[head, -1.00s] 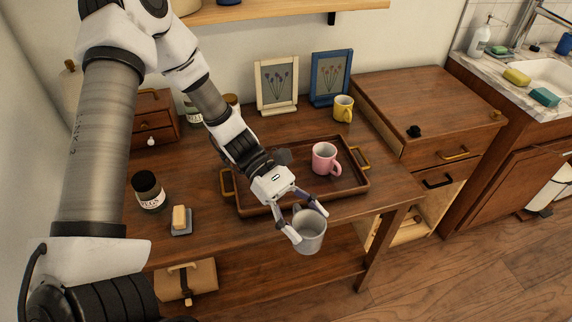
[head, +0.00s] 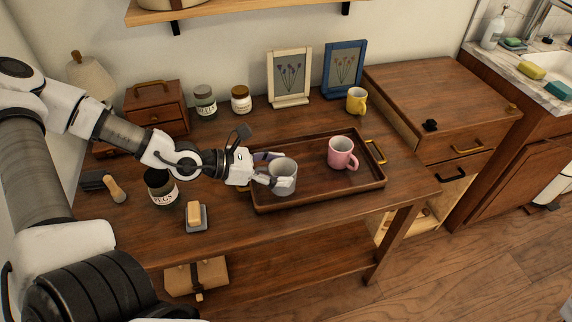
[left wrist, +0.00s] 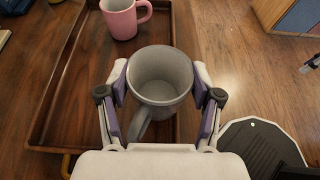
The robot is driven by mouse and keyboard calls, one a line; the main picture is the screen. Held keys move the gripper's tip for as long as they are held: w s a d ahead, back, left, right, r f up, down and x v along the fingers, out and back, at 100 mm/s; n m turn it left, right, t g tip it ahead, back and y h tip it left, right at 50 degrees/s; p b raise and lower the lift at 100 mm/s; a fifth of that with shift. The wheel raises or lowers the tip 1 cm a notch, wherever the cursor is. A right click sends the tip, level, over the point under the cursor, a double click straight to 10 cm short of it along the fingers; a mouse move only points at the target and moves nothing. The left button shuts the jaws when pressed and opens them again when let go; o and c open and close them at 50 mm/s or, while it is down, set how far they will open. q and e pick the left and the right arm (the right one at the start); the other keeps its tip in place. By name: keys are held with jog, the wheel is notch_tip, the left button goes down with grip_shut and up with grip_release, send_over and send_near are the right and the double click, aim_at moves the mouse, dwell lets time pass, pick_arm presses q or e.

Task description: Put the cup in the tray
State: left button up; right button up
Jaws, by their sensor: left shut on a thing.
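The grey cup (head: 284,177) is upright in my left gripper (head: 272,172), whose fingers close around its sides. In the left wrist view the grey cup (left wrist: 160,78) sits between the two fingers of my left gripper (left wrist: 162,85), its handle toward the palm. In the head view the cup overlaps the left part of the brown wooden tray (head: 322,195); whether its base touches the tray floor I cannot tell. The tray also shows in the left wrist view (left wrist: 66,85). A pink cup (head: 342,153) stands inside the tray to the right. My right gripper is out of view.
A yellow mug (head: 356,100) and two picture frames (head: 290,77) stand behind the tray. Jars (head: 160,187) and a soap dish (head: 197,218) stand left of it. The tray floor between the two cups is clear.

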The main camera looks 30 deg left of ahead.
pick_arm(q)
jog(key=w+a+f, duration=0.1)
jog(key=w, duration=0.1)
jog(key=w+a+f, duration=0.1)
jog(key=w+a, duration=0.1)
jog(key=w+a+f, duration=0.1)
jog(key=w+f, duration=0.1)
jog(key=w, duration=0.1)
jog(key=shift+w+a+f, duration=0.1)
jog(key=shift+a, duration=0.1)
jog(key=shift+w+f, duration=0.1)
jog(key=shift+w, duration=0.05)
jog(key=o, duration=1.3)
jog(key=shift+f, duration=0.1)
jog(key=shift+c, duration=0.2)
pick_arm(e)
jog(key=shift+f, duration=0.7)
